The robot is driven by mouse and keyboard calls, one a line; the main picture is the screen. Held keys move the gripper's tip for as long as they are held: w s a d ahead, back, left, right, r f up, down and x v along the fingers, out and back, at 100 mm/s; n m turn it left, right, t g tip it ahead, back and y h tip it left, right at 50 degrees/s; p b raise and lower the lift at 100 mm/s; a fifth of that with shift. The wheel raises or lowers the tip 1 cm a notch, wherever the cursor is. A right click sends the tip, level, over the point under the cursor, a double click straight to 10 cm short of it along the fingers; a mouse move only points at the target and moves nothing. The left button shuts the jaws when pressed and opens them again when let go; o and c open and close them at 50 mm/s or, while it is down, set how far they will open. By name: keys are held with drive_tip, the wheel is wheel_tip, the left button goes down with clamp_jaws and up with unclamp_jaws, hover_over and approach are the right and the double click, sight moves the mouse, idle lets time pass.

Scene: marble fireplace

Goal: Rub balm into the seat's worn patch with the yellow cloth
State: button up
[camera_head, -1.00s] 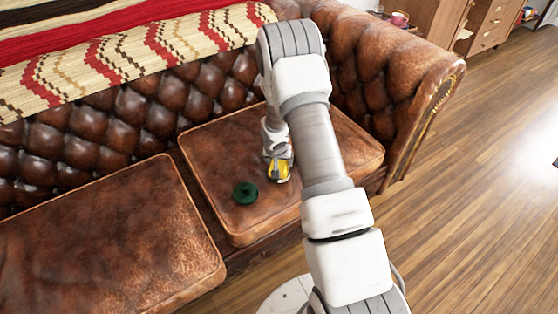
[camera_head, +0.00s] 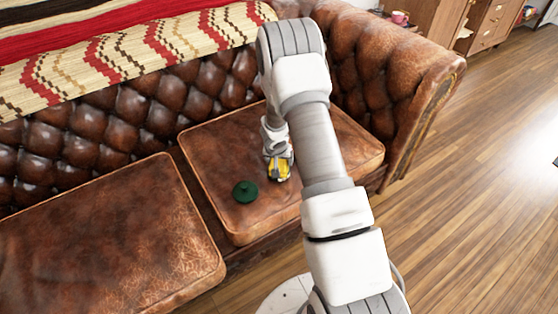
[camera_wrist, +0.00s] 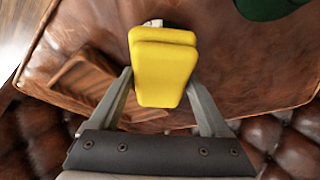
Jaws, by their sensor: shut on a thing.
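The yellow cloth (camera_wrist: 164,72) is a folded pad held between the two fingers of my gripper (camera_wrist: 163,95). In the head view the cloth (camera_head: 280,169) is low over or on the right seat cushion (camera_head: 222,160); I cannot tell whether it touches the leather. My gripper there is partly hidden by my arm. A dark green round tin (camera_head: 245,191) sits on the cushion just left of the cloth. It also shows cut off at the top right of the wrist view (camera_wrist: 268,7). The brown leather is mottled, and I cannot pick out a distinct worn patch.
In the wrist view a brown slatted wooden piece (camera_wrist: 88,78) lies on the cushion beside the gripper. The tufted backrest (camera_head: 130,115) and rolled armrest (camera_head: 410,75) border the seat. A striped blanket (camera_head: 130,50) covers the sofa's top. The left cushion (camera_head: 100,245) is clear.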

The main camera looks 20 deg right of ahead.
drive_tip(key=shift+f+b, duration=0.45)
drive_tip(key=shift+b, duration=0.35)
idle(1.9)
drive_tip(key=shift+r+p, duration=2.55)
drive_tip(key=shift+r, duration=1)
drive_tip(key=shift+r, duration=0.1)
